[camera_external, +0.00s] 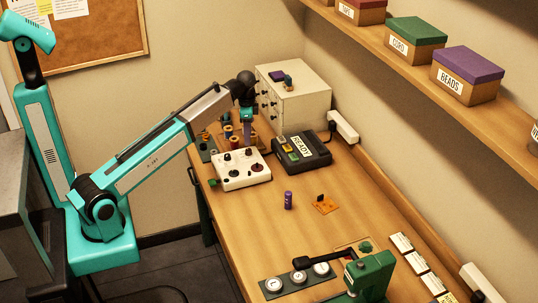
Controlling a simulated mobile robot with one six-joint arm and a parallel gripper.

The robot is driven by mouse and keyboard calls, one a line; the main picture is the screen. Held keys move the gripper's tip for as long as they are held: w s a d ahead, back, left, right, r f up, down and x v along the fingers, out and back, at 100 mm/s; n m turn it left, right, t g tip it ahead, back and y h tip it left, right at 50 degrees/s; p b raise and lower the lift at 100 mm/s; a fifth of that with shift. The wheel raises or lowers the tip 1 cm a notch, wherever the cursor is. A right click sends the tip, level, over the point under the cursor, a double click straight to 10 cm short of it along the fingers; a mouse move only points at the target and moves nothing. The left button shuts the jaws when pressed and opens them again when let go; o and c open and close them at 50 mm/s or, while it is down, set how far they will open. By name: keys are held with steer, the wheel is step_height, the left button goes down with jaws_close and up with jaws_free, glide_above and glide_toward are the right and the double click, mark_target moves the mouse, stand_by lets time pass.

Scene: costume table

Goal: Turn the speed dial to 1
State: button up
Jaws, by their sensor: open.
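A white control box (240,181) with several dark knobs on its top sits near the far left edge of the wooden table. The labels are too small to read, so I cannot tell which knob is the speed dial or where it points. My gripper (246,136) is open and points down from the arm's wrist. It is just behind the white box, near the spools, and appears apart from the knobs. The fingertips are small and partly lost against the things behind them.
A black device (303,159) marked "READY" stands right of the box. Colored spools (228,131) and a pale drawer cabinet (299,95) are behind. A purple cylinder (288,200) and an orange piece (325,204) lie nearer. A green press (371,273) stands in front.

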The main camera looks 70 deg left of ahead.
mark_target(249, 150)
steer(key=shift+f+p, duration=0.75)
steer(key=shift+f, duration=2.5)
steer(key=shift+c, duration=0.3)
jaws_close()
steer(key=shift+n, duration=0.4)
steer(key=n, duration=0.4)
steer(key=shift+n, duration=2.1)
